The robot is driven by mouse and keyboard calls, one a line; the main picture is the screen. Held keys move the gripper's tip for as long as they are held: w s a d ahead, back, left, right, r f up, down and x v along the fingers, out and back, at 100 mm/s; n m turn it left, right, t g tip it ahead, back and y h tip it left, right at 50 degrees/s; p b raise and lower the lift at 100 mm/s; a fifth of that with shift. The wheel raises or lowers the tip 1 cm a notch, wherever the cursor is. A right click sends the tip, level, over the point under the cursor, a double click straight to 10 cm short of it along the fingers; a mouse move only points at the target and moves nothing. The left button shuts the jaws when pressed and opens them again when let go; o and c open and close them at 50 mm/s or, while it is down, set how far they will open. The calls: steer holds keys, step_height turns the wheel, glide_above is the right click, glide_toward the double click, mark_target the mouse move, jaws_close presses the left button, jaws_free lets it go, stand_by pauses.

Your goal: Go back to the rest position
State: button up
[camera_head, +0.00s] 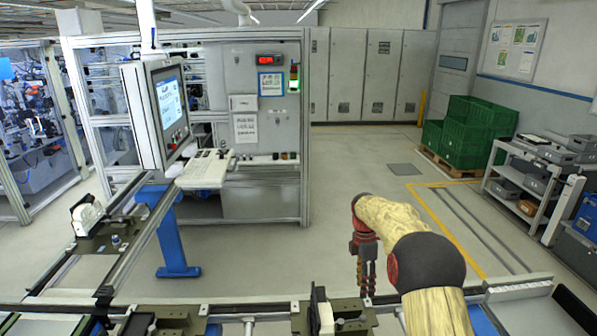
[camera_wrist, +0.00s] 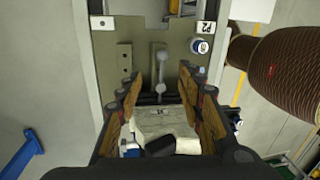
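My gripper (camera_head: 366,278) hangs at the end of my bent arm, over the front rail in the head view. In the wrist view my gripper (camera_wrist: 160,80) has its two fingers spread wide apart. A whitish part (camera_wrist: 165,122) with a dark piece on it shows between and beyond the fingers, on an olive pallet (camera_wrist: 112,55) marked P2. I see no finger clearly touching the part. In the head view the pallet (camera_head: 352,327) stands on the front rail, and the part (camera_head: 325,317) shows at the bottom edge.
A second pallet (camera_head: 108,238) with a white part sits on the left rail. A monitor (camera_head: 162,110) and keyboard (camera_head: 205,168) stand before a control cabinet (camera_head: 262,100). Green crates (camera_head: 465,135) and a shelf (camera_head: 530,185) stand right. The middle floor is clear.

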steer(key=s+a+r+m+t+b, duration=0.2)
steer(key=s+m+b, duration=0.2)
steer(key=s, duration=0.9)
steer(key=s+a+r+m+t+b, duration=0.2)
steer(key=s+m+b, duration=0.3)
steer(key=s, duration=0.9)
steer(key=s+a+r+m+t+b, duration=0.2)
steer(key=s+m+b, duration=0.3)
steer(key=s+m, duration=0.5)
steer(key=s+t, duration=0.1)
steer(key=s, duration=0.2)
steer(key=shift+s+a+t, duration=0.4)
stand_by(1.2)
